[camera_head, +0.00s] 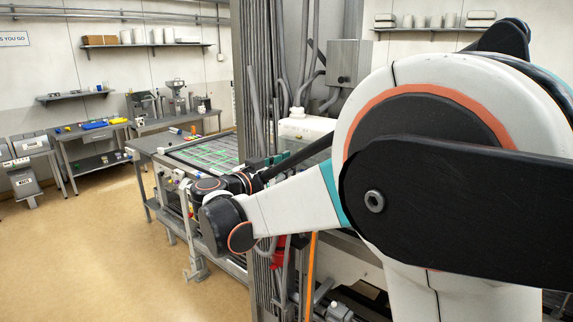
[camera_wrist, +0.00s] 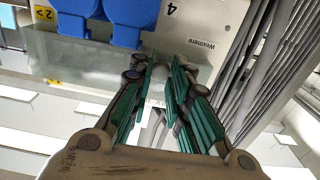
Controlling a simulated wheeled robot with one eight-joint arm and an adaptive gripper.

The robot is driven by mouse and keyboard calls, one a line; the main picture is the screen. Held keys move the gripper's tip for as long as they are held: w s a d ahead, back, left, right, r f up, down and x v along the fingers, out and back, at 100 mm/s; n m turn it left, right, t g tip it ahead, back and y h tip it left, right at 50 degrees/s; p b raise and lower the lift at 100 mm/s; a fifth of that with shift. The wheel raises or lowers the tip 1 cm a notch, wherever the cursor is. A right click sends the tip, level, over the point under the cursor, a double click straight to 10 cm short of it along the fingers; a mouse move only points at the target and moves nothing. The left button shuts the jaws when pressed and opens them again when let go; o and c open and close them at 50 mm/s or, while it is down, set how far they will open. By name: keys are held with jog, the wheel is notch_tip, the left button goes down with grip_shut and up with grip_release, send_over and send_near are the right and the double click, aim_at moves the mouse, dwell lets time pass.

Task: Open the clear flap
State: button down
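The clear flap (camera_wrist: 75,65) shows in the wrist view as a see-through, greyish panel below blue parts (camera_wrist: 125,22) on a pale housing (camera_wrist: 205,25). My gripper (camera_wrist: 164,68) has green-padded fingers, with a narrow gap between the tips. The tips overlap the right part of the flap in the picture; I cannot tell whether they touch it. No held thing is clear between them. In the head view my arm hides most of the gripper, and I cannot make out the flap for sure.
The housing bears "Wexmere" and a 4, and a yellow label (camera_wrist: 43,13) sits at its left. Grey pipes (camera_wrist: 262,70) run close on the right. In the head view, a grey machine table (camera_head: 205,152) stands beyond my arm, and open floor (camera_head: 110,245) lies left.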

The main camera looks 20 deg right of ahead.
notch_tip(320, 180, up, 12)
jog(key=w+d+g+y+p, duration=0.1)
jog(key=g+y+p, duration=1)
jog(key=y+p, duration=0.4)
jog(key=shift+d+r+y+p, duration=0.15)
jog(key=shift+r+y+p, duration=0.15)
jog(key=shift+p, duration=0.4)
jog(key=c, duration=1.5)
grip_release()
jog(key=shift+w+d+f, duration=0.1)
